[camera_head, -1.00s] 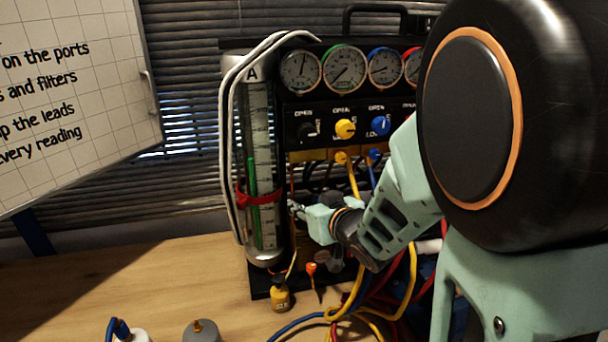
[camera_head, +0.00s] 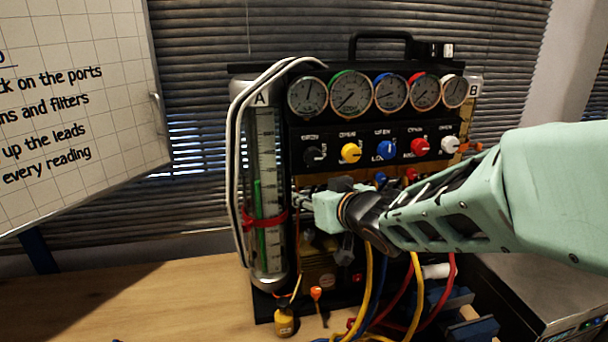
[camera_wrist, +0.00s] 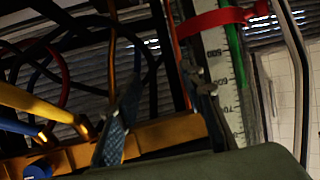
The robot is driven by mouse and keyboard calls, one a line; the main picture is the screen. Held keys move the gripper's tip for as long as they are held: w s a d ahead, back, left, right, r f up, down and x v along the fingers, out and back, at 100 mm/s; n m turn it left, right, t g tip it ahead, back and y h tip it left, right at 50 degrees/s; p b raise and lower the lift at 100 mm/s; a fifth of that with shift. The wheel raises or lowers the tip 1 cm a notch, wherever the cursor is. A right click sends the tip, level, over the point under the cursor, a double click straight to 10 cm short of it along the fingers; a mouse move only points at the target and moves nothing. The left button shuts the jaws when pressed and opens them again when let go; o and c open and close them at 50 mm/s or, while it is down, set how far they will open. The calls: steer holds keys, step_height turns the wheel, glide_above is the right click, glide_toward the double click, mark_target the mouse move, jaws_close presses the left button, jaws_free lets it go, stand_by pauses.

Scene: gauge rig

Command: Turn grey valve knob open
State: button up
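A row of valve knobs runs across the black rig panel under the gauges. The leftmost knob (camera_head: 313,155) is dark grey to black, and the rightmost knob (camera_head: 449,145) is white to light grey. I cannot tell for certain which is the grey one. Yellow (camera_head: 351,153), blue (camera_head: 386,149) and red (camera_head: 420,146) knobs sit between them. My gripper (camera_head: 302,201) is below the leftmost knob, near the clear tube, and touches no knob. In the wrist view, its two fingers (camera_wrist: 160,85) stand apart with no knob between them. The wrist view shows pipes and hoses behind them.
A tall graduated tube (camera_head: 267,175) with a red strap (camera_head: 266,222) stands left of my gripper. Gauges (camera_head: 352,93) line the rig's top. Yellow, blue and red hoses (camera_head: 413,285) hang below.

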steer(key=s+d+m+h, duration=0.1)
steer(key=s+d, duration=0.2)
steer(key=s+d+m+g+h, duration=0.1)
steer(key=s+d, duration=0.1)
steer(key=d, duration=0.2)
steer(key=s+d+m+g+h, duration=0.1)
steer(key=s+d+h, duration=0.1)
steer(key=s+d, duration=0.1)
steer(key=shift+s+d+f, duration=0.2)
steer(key=shift+s+d, duration=0.15)
steer(key=shift+d, duration=0.05)
steer(key=s+f+m+g+h, duration=0.1)
steer(key=s+f+g, duration=0.25)
steer(key=s, duration=1.25)
step_height(320, 180, up, 10)
steer(key=s+g+p, duration=0.1)
steer(key=s+p, duration=0.1)
steer(key=p, duration=0.7)
steer(key=shift+a+p, duration=0.2)
steer(key=shift+p, duration=0.2)
steer(key=shift+s+g, duration=0.15)
steer(key=shift+g, duration=0.1)
